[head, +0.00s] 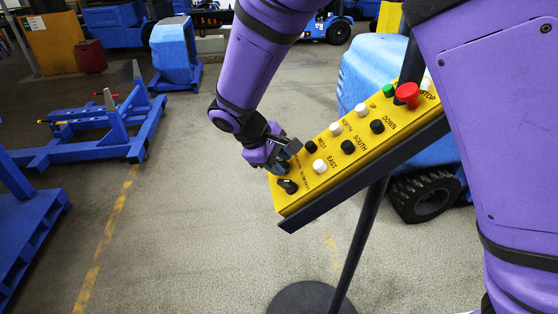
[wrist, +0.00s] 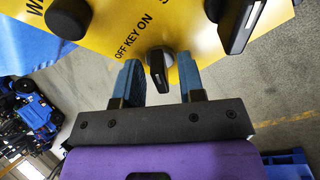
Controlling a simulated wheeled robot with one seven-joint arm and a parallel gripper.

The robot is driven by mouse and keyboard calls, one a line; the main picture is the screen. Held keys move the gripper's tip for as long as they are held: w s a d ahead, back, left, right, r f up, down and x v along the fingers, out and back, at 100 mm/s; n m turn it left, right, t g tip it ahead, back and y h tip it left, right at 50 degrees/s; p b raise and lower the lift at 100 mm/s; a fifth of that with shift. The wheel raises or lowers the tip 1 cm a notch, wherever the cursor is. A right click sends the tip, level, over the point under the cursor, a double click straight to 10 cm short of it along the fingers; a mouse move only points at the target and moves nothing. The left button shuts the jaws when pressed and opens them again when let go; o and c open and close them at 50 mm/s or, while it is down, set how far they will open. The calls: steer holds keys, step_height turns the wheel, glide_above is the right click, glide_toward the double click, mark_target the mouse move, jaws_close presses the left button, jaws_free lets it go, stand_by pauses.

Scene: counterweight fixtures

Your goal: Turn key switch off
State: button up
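The key switch (wrist: 157,68) is a black knob with a pale-edged grip on the yellow control panel (wrist: 105,45), beside the printed words "OFF KEY ON". In the wrist view my gripper (wrist: 160,85) is open, with one blue-grey finger on each side of the knob and a gap on both sides. The knob's grip points down towards the gripper and leans slightly; I cannot tell which setting it is at. In the head view my gripper (head: 284,158) is at the panel's lower left end and largely hides the key switch.
A second black selector (head: 288,186) sits close by; it also shows in the wrist view (wrist: 240,22). Several black and white buttons and a red stop button (head: 407,94) are farther up the panel. The panel stands on a dark post (head: 358,240). Blue carts (head: 85,130) stand left.

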jaws_close()
steer(key=shift+n, duration=0.3)
steer(key=n, duration=0.2)
steer(key=shift+w+n, duration=0.1)
steer(key=shift+n, duration=0.2)
steer(key=n+g, duration=0.1)
steer(key=n, duration=0.3)
steer(key=shift+w, duration=0.1)
steer(key=n, duration=0.3)
steer(key=shift+n+g, duration=0.3)
steer(key=shift+n, duration=0.1)
steer(key=n, duration=0.4)
steer(key=shift+g, duration=0.3)
steer(key=shift+a, duration=0.1)
